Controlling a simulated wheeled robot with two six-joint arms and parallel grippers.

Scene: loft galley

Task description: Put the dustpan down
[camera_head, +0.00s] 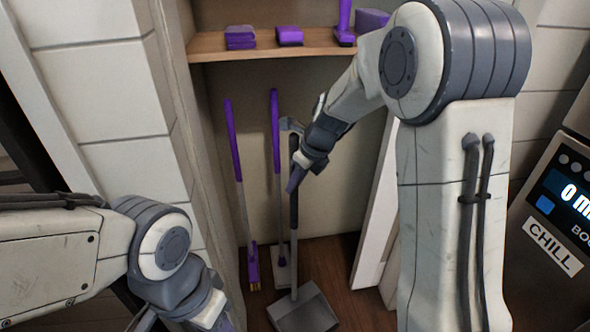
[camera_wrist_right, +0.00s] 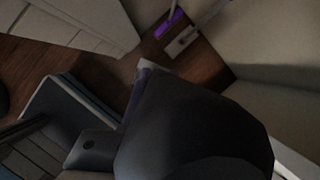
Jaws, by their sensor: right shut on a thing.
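The dustpan is long-handled, with a grey pan (camera_head: 305,312) low at the closet floor in the head view and a dark upright handle (camera_head: 294,225). My right gripper (camera_head: 294,182) is shut on the upper handle. The handle stands nearly vertical. I cannot tell whether the pan touches the floor. A large dark shape close to the lens fills the middle of the right wrist view and hides much there. My left arm is at the lower left of the head view; its fingertips are out of frame.
Two purple-handled tools, a broom (camera_head: 252,265) and a flat mop (camera_head: 276,150), lean on the closet's back wall. A wooden shelf (camera_head: 215,47) above holds several purple items. White panels (camera_head: 375,215) stand right. Brown wood floor (camera_head: 335,262) shows around the pan.

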